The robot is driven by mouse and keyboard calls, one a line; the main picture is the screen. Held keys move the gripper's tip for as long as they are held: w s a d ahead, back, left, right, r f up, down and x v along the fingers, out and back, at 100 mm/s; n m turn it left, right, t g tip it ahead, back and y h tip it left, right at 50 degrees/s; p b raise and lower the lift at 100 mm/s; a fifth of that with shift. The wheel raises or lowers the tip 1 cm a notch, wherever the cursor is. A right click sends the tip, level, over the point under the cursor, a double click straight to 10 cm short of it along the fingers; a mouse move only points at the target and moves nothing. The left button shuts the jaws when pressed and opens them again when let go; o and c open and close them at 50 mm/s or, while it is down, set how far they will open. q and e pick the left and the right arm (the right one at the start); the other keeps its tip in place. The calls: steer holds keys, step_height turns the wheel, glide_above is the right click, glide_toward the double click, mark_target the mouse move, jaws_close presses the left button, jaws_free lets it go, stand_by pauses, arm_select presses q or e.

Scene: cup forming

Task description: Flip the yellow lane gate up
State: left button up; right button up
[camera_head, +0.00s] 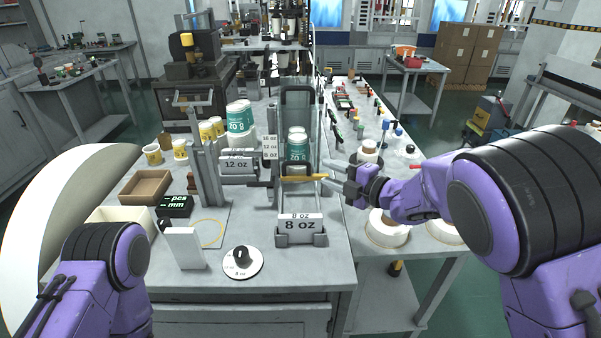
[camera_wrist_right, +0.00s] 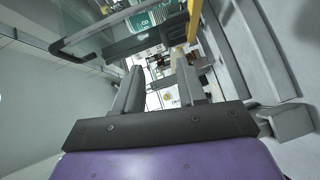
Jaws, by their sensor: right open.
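The yellow lane gate (camera_head: 304,178) is a thin yellow bar lying level across the front of the 8 oz lane, below the stacked green and white cups (camera_head: 297,146). In the right wrist view the yellow bar (camera_wrist_right: 194,20) shows at the top, right of the fingers. My right gripper (camera_head: 333,177) is just right of the bar's right end, fingers pointing left and spread apart with nothing between them. The same gripper (camera_wrist_right: 160,72) shows open in the wrist view. Whether a finger touches the bar cannot be told. My left arm is at lower left; its gripper is not visible.
An 8 oz sign (camera_head: 300,225) stands in front of the lane, and a 12 oz lane sign (camera_head: 238,164) is to its left. A brown tray (camera_head: 146,187) and a round dial (camera_head: 242,263) are on the bench. White rolls (camera_head: 388,230) lie below my right arm.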

mark_target(299, 164)
steer(key=p+x, duration=0.1)
steer(key=x, duration=0.2)
steer(key=p+x, duration=0.1)
steer(key=x, duration=0.2)
steer(key=f+p+x, duration=0.1)
steer(key=x, duration=0.3)
steer(key=shift+w+p, duration=0.1)
steer(key=shift+p, duration=0.2)
steer(key=shift+w+a+f, duration=0.2)
steer(key=shift+w+a, duration=0.05)
steer(key=shift+w, duration=0.05)
jaws_close()
